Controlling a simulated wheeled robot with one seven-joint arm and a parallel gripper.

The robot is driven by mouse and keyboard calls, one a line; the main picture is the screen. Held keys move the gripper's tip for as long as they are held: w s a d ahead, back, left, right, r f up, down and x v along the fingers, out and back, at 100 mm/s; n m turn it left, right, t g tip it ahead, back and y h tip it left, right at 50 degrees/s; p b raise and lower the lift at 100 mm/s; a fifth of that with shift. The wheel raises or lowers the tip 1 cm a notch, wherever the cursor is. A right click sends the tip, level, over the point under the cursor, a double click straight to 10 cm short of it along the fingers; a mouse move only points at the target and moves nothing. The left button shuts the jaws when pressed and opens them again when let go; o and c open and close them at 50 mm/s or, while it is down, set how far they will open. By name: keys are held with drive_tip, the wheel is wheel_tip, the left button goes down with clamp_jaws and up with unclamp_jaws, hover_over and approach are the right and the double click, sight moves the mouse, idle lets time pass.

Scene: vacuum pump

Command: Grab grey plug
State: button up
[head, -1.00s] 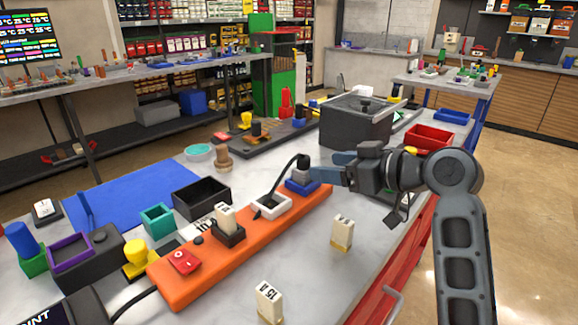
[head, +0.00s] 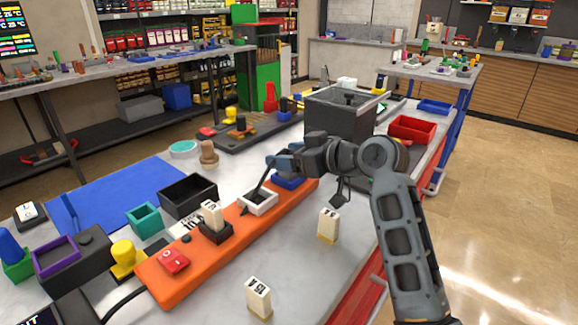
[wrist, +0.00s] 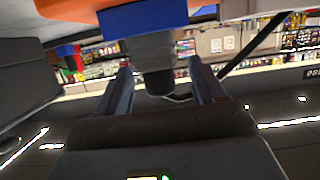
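The grey plug (wrist: 155,52) sits at the blue socket (wrist: 150,18) of the orange power strip (head: 165,283). In the head view my gripper covers the plug; the blue socket (head: 288,181) shows just below the fingers. My gripper (head: 277,160) is at the far end of the strip. In the wrist view, which is upside down, the two fingers of my gripper (wrist: 162,92) are apart, with the plug's narrow end between them. Gaps show on both sides of the plug. Its black cable (wrist: 250,48) runs off to the right there.
A white socket (head: 258,203) and a plug marked with text (head: 211,214) are on the strip. Two more cream plugs (head: 328,225) (head: 258,298) stand on the bench. A dark grey box (head: 338,117) stands behind my gripper, with a red tray (head: 411,130) to its right.

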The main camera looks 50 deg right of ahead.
drive_tip(key=c, duration=1)
drive_tip(key=shift+r, duration=0.1)
